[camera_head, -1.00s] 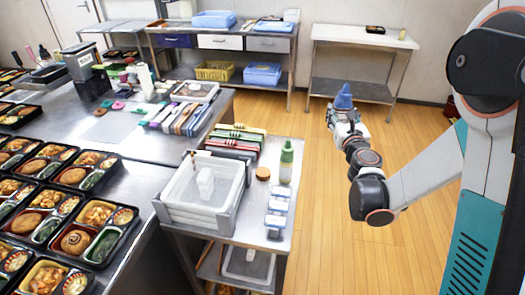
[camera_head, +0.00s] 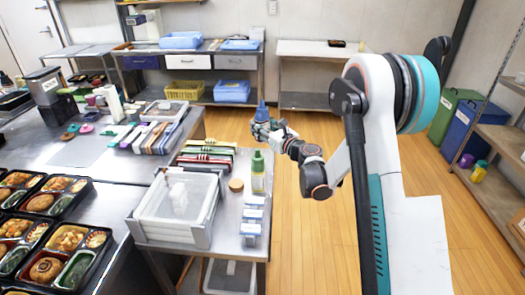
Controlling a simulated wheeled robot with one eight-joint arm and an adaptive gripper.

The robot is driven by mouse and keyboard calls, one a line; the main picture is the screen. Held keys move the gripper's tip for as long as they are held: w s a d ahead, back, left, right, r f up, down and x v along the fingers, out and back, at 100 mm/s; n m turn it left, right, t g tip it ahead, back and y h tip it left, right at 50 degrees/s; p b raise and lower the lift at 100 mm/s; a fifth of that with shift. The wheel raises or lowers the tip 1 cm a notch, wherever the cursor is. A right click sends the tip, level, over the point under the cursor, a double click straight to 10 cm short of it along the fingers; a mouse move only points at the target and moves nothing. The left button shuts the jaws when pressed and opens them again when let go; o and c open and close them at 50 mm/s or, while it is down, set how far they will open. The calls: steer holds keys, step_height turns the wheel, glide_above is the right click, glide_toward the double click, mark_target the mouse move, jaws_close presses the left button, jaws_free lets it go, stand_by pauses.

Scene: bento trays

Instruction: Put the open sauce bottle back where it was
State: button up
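My gripper (camera_head: 266,128) is raised near the far right corner of the steel cart (camera_head: 226,244), beyond the green-capped bottle in the picture. A blue pointed thing (camera_head: 262,111), like a bottle nozzle or top, sticks up from between its fingers. The gripper looks shut on it. The fingers and the lower part of the held thing are small and partly hidden. A bottle with a green cap and pale label (camera_head: 258,173) stands upright on the cart, beside a round brown lid-like disc (camera_head: 236,185). I cannot tell whether either bottle is open.
On the cart are a white tub (camera_head: 178,225), red and green racks (camera_head: 206,160) and several blue-white packs (camera_head: 252,222). Filled bento trays (camera_head: 70,240) lie on the left counter. A steel table (camera_head: 320,58) stands behind. Wooden floor lies open right of the cart.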

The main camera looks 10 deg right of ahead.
step_height(320, 180, down, 8)
steer(key=b, duration=0.2)
steer(key=shift+f+b, duration=0.25)
steer(key=shift+b, duration=0.1)
steer(key=shift+r, duration=0.1)
steer(key=o, duration=0.6)
